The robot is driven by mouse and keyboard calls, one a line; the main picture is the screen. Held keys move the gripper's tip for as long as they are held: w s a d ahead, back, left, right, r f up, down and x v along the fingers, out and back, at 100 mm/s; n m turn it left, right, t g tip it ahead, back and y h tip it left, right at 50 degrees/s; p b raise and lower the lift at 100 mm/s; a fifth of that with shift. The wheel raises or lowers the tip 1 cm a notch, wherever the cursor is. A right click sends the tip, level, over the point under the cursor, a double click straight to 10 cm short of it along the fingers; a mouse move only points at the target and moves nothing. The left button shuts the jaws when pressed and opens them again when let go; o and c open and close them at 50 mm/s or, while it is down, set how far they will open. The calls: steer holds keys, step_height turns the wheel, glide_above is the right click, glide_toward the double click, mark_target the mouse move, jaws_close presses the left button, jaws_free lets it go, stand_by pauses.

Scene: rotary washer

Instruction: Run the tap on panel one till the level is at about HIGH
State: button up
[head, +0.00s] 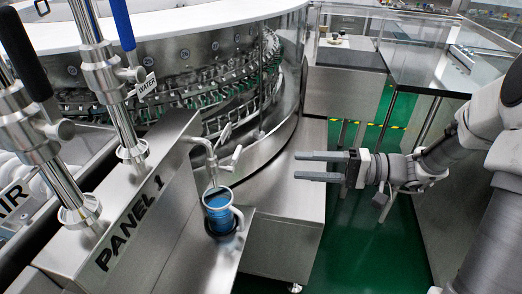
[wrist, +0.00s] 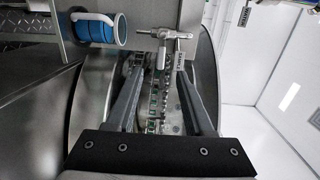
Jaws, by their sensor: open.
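A blue and white jug (head: 219,213) with a white handle stands under the spout on a small steel ledge. No HIGH mark or liquid level can be read. My gripper (head: 302,166) is open and empty, to the right of the tap and apart from it. In the wrist view the tap (wrist: 166,32) lies ahead, beyond the fingertips, and the jug (wrist: 97,28) lies to its left.
The rotary washer (head: 215,80) curves behind the tap. A steel counter (head: 345,55) stands at the back right. Green floor (head: 345,235) lies open below my gripper.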

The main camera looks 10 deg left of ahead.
mark_target(240, 154)
steer(key=shift+m+t+y, duration=0.3)
steer(key=shift+t+y, duration=0.1)
steer(key=shift+t, duration=0.2)
steer(key=w+a, duration=0.1)
steer(key=a, duration=0.4)
steer(key=w+a+b, duration=0.1)
steer(key=a, duration=0.4)
steer(key=w+a+b, duration=0.1)
steer(key=a, duration=0.4)
steer(key=shift+w+a+f, duration=0.1)
steer(key=shift+a+f, duration=0.25)
steer(key=shift+a, duration=0.05)
jaws_close()
